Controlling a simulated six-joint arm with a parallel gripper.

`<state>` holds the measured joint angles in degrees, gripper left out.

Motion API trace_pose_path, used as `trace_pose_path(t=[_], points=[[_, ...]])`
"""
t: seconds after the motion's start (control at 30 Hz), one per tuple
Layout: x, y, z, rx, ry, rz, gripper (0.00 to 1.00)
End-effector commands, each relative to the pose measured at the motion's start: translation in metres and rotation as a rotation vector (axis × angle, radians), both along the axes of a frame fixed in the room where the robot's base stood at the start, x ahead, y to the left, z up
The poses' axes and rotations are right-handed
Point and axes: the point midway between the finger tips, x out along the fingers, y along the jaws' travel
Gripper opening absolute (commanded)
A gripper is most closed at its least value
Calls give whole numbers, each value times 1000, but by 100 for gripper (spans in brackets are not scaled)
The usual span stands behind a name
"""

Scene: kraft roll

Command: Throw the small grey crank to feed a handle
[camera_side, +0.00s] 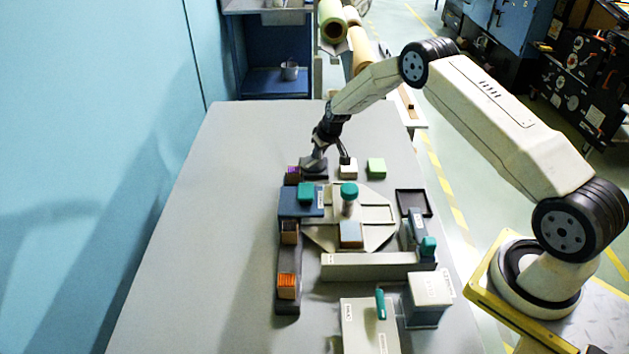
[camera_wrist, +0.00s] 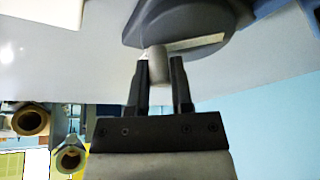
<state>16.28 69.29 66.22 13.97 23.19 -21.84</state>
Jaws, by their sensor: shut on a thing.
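The small grey crank (camera_side: 313,164) sits on a dark grey rounded housing at the far end of the long dark rail, partly hidden by my gripper (camera_side: 325,153). In the wrist view its upright grey knob (camera_wrist: 157,65) stands between the fingers of my gripper (camera_wrist: 159,72), which is shut on it. A pale bar (camera_wrist: 196,43) lies beside the knob on the dark housing (camera_wrist: 185,18). Orange (camera_side: 287,286), brown (camera_side: 290,236) and purple (camera_side: 292,175) blocks sit along the rail (camera_side: 287,303); I cannot tell which part is the handle to be fed.
A teal-knobbed blue block (camera_side: 292,204), a teal-topped post (camera_side: 348,203) on a pale plate, a black tray (camera_side: 413,202) and a grey box (camera_side: 428,300) crowd the near side. The table's left side is clear.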

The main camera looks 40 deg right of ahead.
Motion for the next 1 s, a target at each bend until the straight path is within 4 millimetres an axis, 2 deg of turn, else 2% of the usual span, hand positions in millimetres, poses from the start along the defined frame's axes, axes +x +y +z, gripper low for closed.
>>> trace_pose_path(t=[0.47, 1.0], points=[[8, 0, 1, -1, -4, 265, 0], [17, 5, 1, -2, -4, 652, 0]])
